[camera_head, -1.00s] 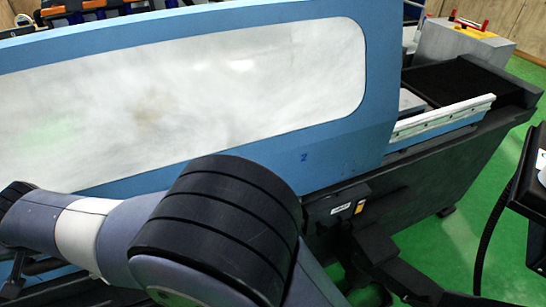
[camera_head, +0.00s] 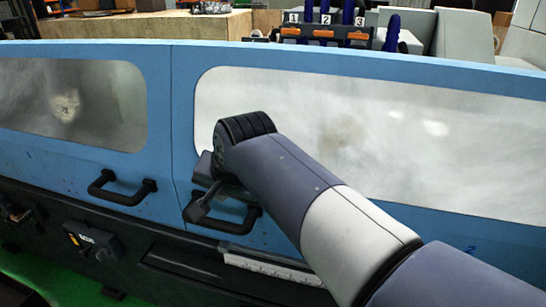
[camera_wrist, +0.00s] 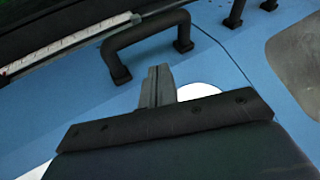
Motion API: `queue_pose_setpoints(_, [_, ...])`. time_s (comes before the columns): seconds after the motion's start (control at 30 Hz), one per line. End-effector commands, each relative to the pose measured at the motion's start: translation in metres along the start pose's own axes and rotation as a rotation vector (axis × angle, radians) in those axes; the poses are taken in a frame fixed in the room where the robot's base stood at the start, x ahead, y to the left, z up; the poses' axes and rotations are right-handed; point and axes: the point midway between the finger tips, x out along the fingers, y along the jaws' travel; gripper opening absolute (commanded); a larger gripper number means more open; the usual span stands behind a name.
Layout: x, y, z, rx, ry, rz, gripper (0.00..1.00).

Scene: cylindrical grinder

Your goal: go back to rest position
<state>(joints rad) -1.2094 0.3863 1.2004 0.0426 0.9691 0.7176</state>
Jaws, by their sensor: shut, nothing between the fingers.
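My gripper (camera_head: 197,207) is in front of the right blue door (camera_head: 184,90) of the grinder, by that door's black handle (camera_head: 250,221). In the wrist view, my gripper's fingers (camera_wrist: 157,84) are shut together with nothing between them. The same handle (camera_wrist: 142,32) lies just beyond the fingertips there, and I see no grip on it. In the head view, my gripper and wrist hide part of this handle. My arm reaches in from the lower right across the door's window.
The left blue door (camera_head: 60,165) has its own black handle (camera_head: 122,192). A dark box with a label (camera_head: 88,241) sits below it. A pale rail (camera_head: 270,268) runs under the right door. Numbered racks (camera_head: 325,32) stand behind the machine. Green floor (camera_head: 50,280) shows at lower left.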

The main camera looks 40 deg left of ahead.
Motion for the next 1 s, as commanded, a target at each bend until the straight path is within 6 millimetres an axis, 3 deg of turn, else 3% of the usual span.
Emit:
queue_pose_setpoints(0.37, [0.005, 0.0, 0.0, 0.0, -0.002, 0.002, 0.0])
queue_pose_setpoints(0.53, [0.028, 0.0, 0.0, 0.0, -0.005, 0.005, 0.0])
queue_pose_setpoints(0.9, [0.096, -0.001, 0.0, 0.0, -0.004, 0.003, 0.0])
queue_pose_setpoints(1.0, [0.105, -0.008, 0.004, -0.003, -0.001, -0.002, 0.0])
